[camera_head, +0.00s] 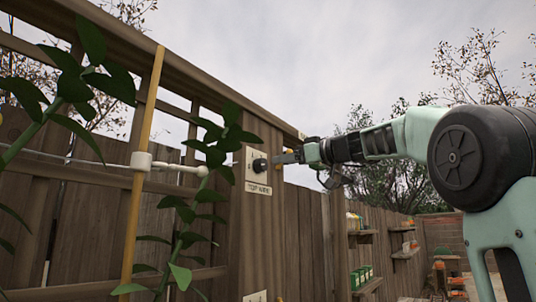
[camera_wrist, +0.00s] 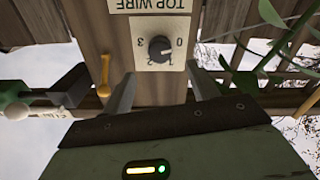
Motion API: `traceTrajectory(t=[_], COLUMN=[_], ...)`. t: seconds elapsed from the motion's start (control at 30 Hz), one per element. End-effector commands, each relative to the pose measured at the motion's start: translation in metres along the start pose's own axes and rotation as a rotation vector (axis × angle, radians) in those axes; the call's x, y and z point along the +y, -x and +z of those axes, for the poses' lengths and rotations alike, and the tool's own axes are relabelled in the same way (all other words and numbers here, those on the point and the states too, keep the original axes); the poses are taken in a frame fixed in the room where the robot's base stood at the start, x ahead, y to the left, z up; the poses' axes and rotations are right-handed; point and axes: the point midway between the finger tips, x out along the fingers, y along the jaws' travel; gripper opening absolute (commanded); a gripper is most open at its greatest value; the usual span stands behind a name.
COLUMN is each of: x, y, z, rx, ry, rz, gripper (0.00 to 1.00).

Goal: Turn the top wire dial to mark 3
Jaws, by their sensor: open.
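The top wire dial (camera_head: 259,165) is a black knob on a pale plate (camera_head: 250,158) on the wooden post, above a "TOP WIRE" label (camera_head: 258,188). In the wrist view the dial (camera_wrist: 160,48) appears upside down, with 3 at the left and 0 at the right of its plate. A light pointer line seems to face lower right, near a small mark; the exact reading is unclear. My gripper (camera_head: 283,159) is just right of the dial in the head view. In the wrist view my gripper (camera_wrist: 160,86) has its fingers apart, in front of the dial and empty between them.
A leafy plant (camera_head: 190,215), a yellow cane (camera_head: 143,180) and a white wire fitting (camera_head: 165,164) stand left of the post. A brass-coloured piece (camera_wrist: 104,75) is close to the left finger. Shelves (camera_head: 362,236) line the fence at right. Another plate (camera_head: 257,296) is lower down.

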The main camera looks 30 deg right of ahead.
Motion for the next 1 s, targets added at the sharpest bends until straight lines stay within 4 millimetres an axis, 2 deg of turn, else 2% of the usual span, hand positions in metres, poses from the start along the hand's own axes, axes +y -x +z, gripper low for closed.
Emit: traceTrajectory(t=[0.03, 0.2, 0.33, 0.5, 0.8, 0.97, 1.0], x=[0.001, 0.001, 0.001, 0.0, -0.001, -0.001, -0.001], y=[-0.011, -0.043, -0.059, -0.07, -0.071, -0.071, -0.071], z=[-0.006, -0.005, -0.003, -0.001, 0.0, 0.0, 0.0], rx=[-0.001, -0.001, -0.001, -0.001, 0.0, 0.0, 0.0], ry=[-0.004, -0.004, -0.003, -0.001, 0.0, 0.0, 0.0], rz=[-0.004, -0.004, -0.003, -0.001, 0.0, 0.0, 0.0], gripper=[0.59, 0.59, 0.59, 0.59, 0.59, 0.15, 0.14])
